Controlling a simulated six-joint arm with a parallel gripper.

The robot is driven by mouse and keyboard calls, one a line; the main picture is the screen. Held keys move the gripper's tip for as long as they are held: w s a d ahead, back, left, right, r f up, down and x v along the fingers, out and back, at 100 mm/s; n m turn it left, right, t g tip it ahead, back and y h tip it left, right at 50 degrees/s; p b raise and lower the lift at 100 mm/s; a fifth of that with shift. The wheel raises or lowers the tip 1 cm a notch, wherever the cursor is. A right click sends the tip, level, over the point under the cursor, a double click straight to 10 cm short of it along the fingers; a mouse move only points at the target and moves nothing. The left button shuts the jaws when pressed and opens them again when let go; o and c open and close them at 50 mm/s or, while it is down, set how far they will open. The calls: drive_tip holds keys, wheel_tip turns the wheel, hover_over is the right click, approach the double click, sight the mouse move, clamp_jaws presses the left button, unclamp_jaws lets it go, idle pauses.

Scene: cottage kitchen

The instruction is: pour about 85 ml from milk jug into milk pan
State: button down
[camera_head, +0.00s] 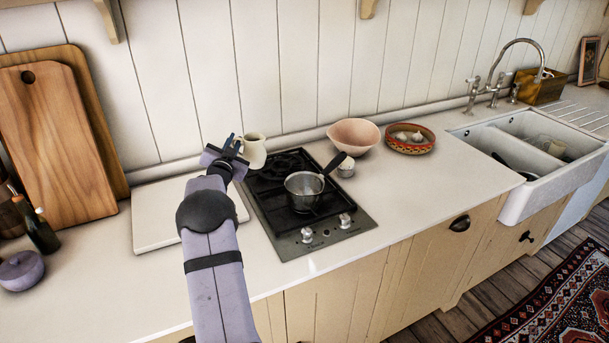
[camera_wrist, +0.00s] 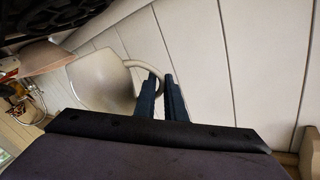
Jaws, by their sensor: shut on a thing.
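The cream milk jug (camera_head: 254,152) is at the back left of the hob in the head view. It looks upright there; whether its base touches the counter is hard to tell. My gripper (camera_head: 232,144) is at its left side. In the wrist view the jug (camera_wrist: 102,82) shows close up, and my gripper (camera_wrist: 162,88) is shut on its handle. The inside of the jug is hidden. The metal milk pan (camera_head: 304,188) sits on the front part of the hob, its dark handle pointing to the back right. The pan is apart from the jug, to its front right.
The black gas hob (camera_head: 262,212) has two knobs at its front. A white board (camera_head: 160,232) lies left of it. A pink bowl (camera_head: 354,134), a small pot (camera_head: 346,170) and a patterned dish (camera_head: 428,143) stand to the right.

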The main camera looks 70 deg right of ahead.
sight(245, 154)
drive_tip(key=s+f, duration=0.1)
drive_tip(key=s+f+m+g, duration=0.1)
drive_tip(key=f, duration=0.1)
drive_tip(key=s+d+f+g, duration=0.1)
drive_tip(key=shift+f+m+h, duration=0.15)
drive_tip(key=shift+m+h, duration=0.15)
drive_tip(key=shift+a, duration=0.1)
